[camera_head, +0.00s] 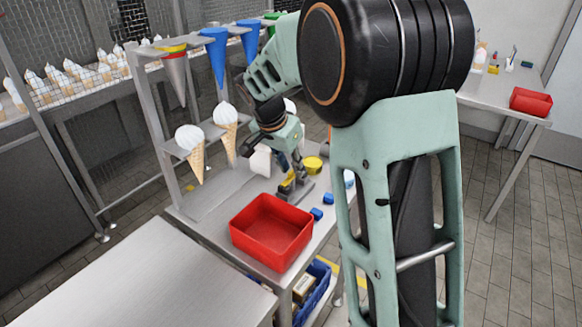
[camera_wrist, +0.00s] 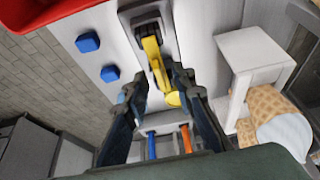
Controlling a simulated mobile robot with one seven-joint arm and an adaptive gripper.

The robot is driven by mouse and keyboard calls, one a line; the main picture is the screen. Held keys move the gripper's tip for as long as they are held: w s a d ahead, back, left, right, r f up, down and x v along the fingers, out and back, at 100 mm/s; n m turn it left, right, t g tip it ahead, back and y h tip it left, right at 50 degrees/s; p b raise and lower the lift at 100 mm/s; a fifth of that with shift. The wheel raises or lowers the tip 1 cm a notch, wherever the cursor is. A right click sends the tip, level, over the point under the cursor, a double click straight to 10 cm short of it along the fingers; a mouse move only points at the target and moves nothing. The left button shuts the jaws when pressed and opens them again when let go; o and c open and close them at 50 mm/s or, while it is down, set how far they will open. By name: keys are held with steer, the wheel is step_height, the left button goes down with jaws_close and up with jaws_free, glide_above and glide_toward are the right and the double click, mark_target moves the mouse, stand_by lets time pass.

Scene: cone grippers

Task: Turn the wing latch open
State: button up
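The wing latch has a grey base (camera_wrist: 143,18) and a yellow handle (camera_wrist: 155,62), at the top centre of the wrist view. In the head view its yellow part (camera_head: 288,182) shows on the grey bench behind the red bin. My gripper (camera_wrist: 158,86) is open, with its dark fingers apart on either side of the handle's near end. I cannot tell whether either finger touches it. A round yellow piece (camera_wrist: 173,99) shows between the fingers; whether it belongs to the handle is unclear. In the head view my gripper (camera_head: 291,160) is partly hidden by my arm.
A red bin (camera_head: 271,231) stands at the bench's front. Two blue blocks (camera_wrist: 88,42) lie beside the latch. A white stand (camera_wrist: 254,52) and a waffle cone (camera_wrist: 265,103) are close to my gripper's right in the wrist view. A cone rack (camera_head: 180,150) stands at the left.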

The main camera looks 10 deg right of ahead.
steer(key=shift+c, duration=0.4)
jaws_close()
steer(key=n, duration=0.2)
steer(key=n+y, duration=0.1)
steer(key=n, duration=0.1)
steer(key=shift+s+d+t, duration=0.15)
steer(key=shift+d+t, duration=0.05)
steer(key=shift+t, duration=0.2)
steer(key=n, duration=0.1)
steer(key=n+y+p, duration=0.1)
steer(key=n, duration=0.1)
steer(key=n+y, duration=0.1)
steer(key=shift+d+r, duration=0.15)
steer(key=shift+d, duration=0.1)
steer(key=n, duration=0.2)
steer(key=n+y+p, duration=0.1)
steer(key=n, duration=0.1)
steer(key=shift+d+n+y, duration=0.15)
steer(key=shift+n+y, duration=0.15)
steer(key=shift+n, duration=0.1)
steer(key=n+y, duration=0.1)
steer(key=n, duration=0.4)
steer(key=shift+d+g+y, duration=0.1)
steer(key=shift+g+y, duration=0.3)
